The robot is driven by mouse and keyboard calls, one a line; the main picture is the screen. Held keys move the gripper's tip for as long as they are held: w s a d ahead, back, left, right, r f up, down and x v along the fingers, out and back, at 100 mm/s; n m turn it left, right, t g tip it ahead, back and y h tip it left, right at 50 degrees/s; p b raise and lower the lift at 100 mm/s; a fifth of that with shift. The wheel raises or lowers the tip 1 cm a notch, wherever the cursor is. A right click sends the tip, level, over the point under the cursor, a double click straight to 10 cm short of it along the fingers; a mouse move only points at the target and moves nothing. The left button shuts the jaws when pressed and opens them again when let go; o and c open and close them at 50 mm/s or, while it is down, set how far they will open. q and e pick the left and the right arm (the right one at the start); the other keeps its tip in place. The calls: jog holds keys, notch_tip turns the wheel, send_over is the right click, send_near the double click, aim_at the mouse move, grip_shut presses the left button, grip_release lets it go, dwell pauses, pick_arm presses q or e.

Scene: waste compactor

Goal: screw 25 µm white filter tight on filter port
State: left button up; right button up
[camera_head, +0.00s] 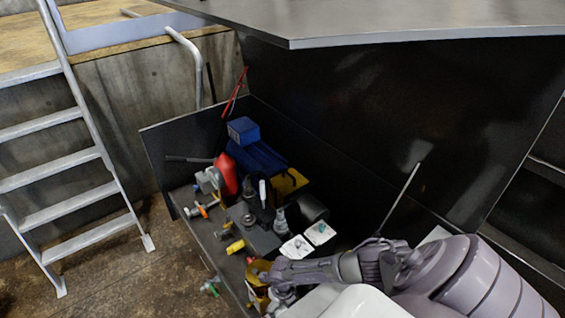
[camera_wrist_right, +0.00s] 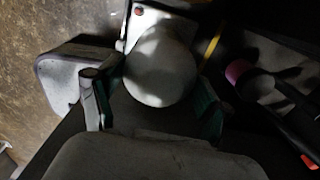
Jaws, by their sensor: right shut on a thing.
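The white filter (camera_wrist_right: 160,65) is a pale rounded bowl in the right wrist view, between the green-padded fingers of my right gripper (camera_wrist_right: 150,103). The gripper is shut on it. In the head view my right gripper (camera_head: 268,276) is low at the front of the crowded dark bench, beside yellow parts. The filter cannot be made out clearly there. The filter port is not clearly visible, so I cannot tell whether the filter sits on its thread or how tight it is. My left gripper is not in view.
The dark bench (camera_head: 205,240) holds a blue box (camera_head: 243,131), a red bottle (camera_head: 227,174), white cards (camera_head: 297,247) and several small parts. A thin rod (camera_head: 400,198) rises near my right arm. A metal ladder (camera_head: 75,160) stands at left.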

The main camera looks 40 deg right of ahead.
jog(key=shift+a, duration=0.1)
jog(key=shift+r+m+p, duration=0.15)
jog(key=shift+m+p, duration=0.45)
jog(key=shift+m, duration=0.2)
jog(key=shift+m+p, duration=0.3)
jog(key=shift+m, duration=0.4)
jog(key=shift+f+m, duration=0.2)
jog(key=shift+m, duration=0.8)
jog(key=o, duration=1.2)
